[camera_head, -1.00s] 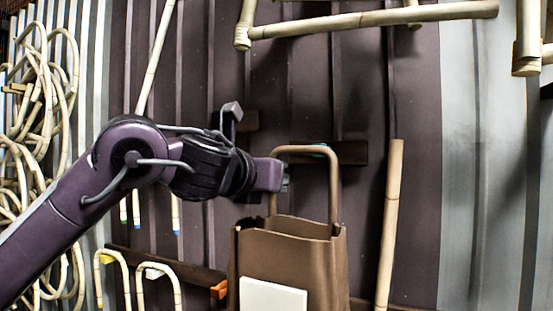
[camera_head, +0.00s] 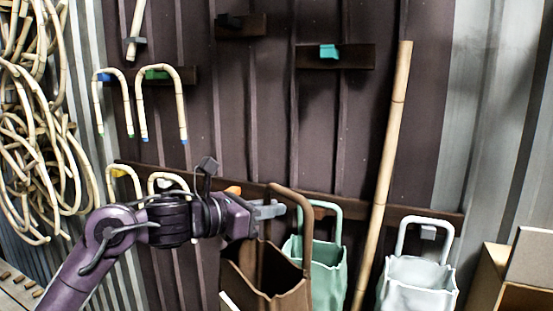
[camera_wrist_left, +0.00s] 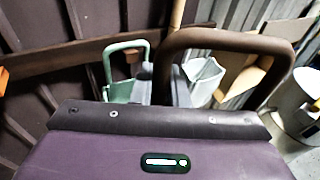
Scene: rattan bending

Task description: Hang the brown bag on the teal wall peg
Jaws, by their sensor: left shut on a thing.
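The brown bag (camera_head: 270,285) hangs upright from its arched handle at the lower middle of the head view. My left gripper (camera_head: 268,210) is shut on the left side of that handle. In the left wrist view the handle (camera_wrist_left: 225,38) arches to the right of my left fingertips (camera_wrist_left: 160,88). The teal wall peg (camera_head: 329,51) sits bare on a dark board high on the wall, well above the bag and slightly right of it. My right gripper is not in view.
A pale green bag (camera_head: 325,270) hangs just behind the brown one, and a whitish bag (camera_head: 418,280) hangs at right. A bamboo pole (camera_head: 388,165) leans between them. Bent canes (camera_head: 165,85) hang on the left.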

